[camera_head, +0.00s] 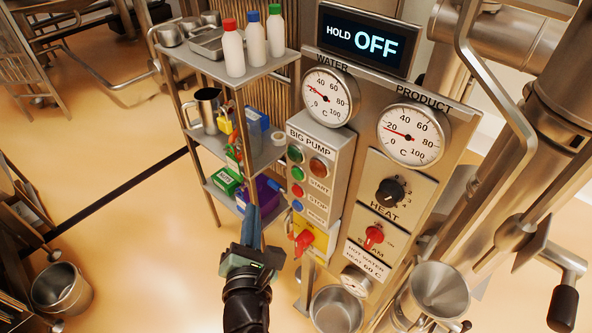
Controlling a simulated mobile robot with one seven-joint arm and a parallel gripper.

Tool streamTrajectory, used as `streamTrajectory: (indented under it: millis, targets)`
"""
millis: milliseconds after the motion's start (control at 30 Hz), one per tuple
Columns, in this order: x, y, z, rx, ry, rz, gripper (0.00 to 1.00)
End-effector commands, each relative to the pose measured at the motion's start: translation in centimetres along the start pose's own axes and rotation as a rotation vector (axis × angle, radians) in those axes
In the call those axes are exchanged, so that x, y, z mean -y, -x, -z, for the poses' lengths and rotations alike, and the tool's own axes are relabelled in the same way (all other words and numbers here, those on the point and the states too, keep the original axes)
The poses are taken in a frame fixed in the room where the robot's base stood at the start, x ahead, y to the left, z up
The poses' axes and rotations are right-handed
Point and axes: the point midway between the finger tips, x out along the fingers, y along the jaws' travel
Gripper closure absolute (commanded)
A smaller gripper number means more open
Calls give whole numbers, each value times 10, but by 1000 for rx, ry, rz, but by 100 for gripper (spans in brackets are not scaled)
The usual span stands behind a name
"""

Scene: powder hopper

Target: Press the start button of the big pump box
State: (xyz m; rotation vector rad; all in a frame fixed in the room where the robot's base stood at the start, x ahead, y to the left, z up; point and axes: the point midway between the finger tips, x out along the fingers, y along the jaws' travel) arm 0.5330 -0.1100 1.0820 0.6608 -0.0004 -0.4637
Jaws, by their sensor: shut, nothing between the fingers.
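The big pump box (341,160) is a grey panel left of the gauge panel. It has a green lamp (295,153) and an amber lamp (318,168) at the top. The green start button (297,173) is beside the START label, with the red stop button (298,190) below it and a blue button (297,206) lower still. My gripper (251,212) is shut and empty, pointing up in the picture. Its tips are left of and below the start button, apart from it in the picture. The depth gap is hard to judge.
A shelf rack (262,69) with bottles and boxes stands behind and left of the box. A red rotary switch (303,241) on a yellow plate is under the buttons. The display (366,40) reads HOLD OFF. A bucket (62,289) stands at lower left; the floor between is clear.

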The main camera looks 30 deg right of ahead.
Motion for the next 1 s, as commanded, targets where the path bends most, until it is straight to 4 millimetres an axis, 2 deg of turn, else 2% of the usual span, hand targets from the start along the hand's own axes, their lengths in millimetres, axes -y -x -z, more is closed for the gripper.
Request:
streamTrajectory:
  millis: [267,600,800,1000]
  targets:
    - [7,-13,-12,0,-2,2,100]
    - [30,-46,-39,1,-3,2,100]
    - [40,-58,-45,0,-2,0,100]
    - [44,-61,-46,1,-3,-1,100]
